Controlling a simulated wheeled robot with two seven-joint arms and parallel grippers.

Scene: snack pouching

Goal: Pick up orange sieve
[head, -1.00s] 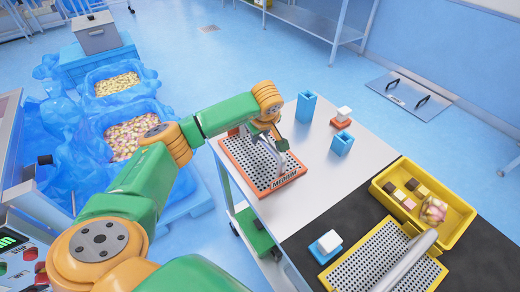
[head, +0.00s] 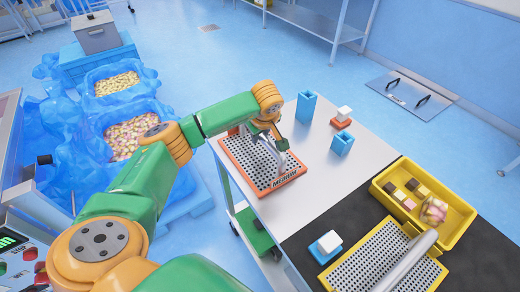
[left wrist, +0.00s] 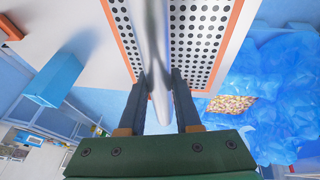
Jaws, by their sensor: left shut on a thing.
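The orange sieve (head: 264,181) lies on the far left part of the white table top (head: 318,168). It has an orange rim, a white perforated plate and a grey bar handle, with lettering on its front edge. In the left wrist view the sieve (left wrist: 198,42) shows its perforated plate on both sides of the handle (left wrist: 157,50). My left gripper (head: 277,138) is over the sieve, and in the left wrist view its fingers (left wrist: 158,95) are shut on the handle. My right gripper is not in view.
A yellow sieve (head: 362,262) lies on the black mat near a yellow bin (head: 462,222) holding small blocks and a pouch. Blue holders (head: 305,106) (head: 342,144) stand right of the orange sieve. Blue-lined bins of snacks (head: 128,130) stand left of the table.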

